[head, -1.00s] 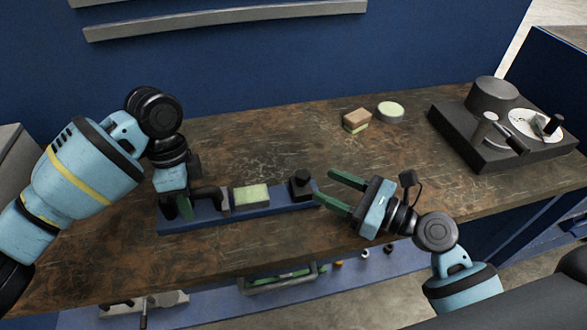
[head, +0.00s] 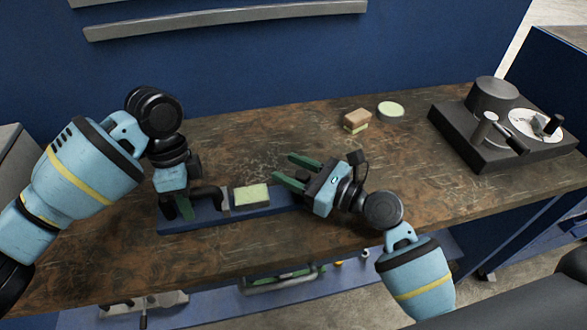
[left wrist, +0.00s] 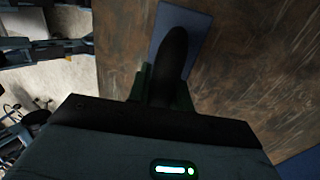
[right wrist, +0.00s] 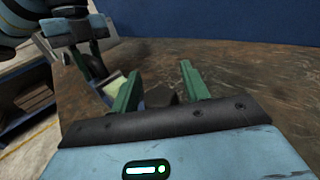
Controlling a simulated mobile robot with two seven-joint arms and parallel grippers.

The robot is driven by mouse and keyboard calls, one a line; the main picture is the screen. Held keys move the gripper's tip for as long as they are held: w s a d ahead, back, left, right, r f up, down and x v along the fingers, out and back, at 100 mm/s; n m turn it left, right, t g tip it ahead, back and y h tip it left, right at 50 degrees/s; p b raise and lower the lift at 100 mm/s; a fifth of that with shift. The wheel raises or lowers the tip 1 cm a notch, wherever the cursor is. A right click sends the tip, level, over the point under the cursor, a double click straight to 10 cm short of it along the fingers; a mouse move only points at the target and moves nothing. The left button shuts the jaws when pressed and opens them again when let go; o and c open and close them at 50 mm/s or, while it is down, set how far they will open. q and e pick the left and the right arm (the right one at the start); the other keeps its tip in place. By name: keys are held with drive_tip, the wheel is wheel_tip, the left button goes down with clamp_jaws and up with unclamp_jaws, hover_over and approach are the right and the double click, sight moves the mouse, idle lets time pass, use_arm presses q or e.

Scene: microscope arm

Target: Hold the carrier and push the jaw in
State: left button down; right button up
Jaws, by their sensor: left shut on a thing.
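The carrier (head: 205,223) is a long blue base on the bench with a dark bent handle (head: 208,193) at its left end. A pale green pad (head: 251,195) sits along it. My left gripper (head: 184,208) is shut on the handle, which also fills its fingers in the left wrist view (left wrist: 174,60). My right gripper (head: 283,167) is open over the carrier's right end. In the right wrist view a dark block (right wrist: 160,96), probably the jaw, shows between the open fingers; contact is unclear.
A brown-and-green sponge block (head: 356,119) and a round pale-topped tin (head: 390,112) lie at the back of the wooden bench. A dark device with a disc (head: 490,155) stands at the right. The blue wall (head: 250,70) rises behind.

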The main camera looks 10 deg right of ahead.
sight(265, 186)
use_arm(q)
drive_tip(key=shift+r, duration=0.1)
use_arm(e)
clamp_jaws()
drive_tip(key=a, duration=0.6)
drive_tip(key=shift+r, duration=0.1)
use_arm(q)
drive_tip(key=shift+d, duration=0.1)
use_arm(e)
drive_tip(key=shift+s, duration=0.1)
drive_tip(key=shift+o, duration=0.9)
unclamp_jaws()
drive_tip(key=shift+d, duration=0.15)
drive_tip(key=v, duration=1.2)
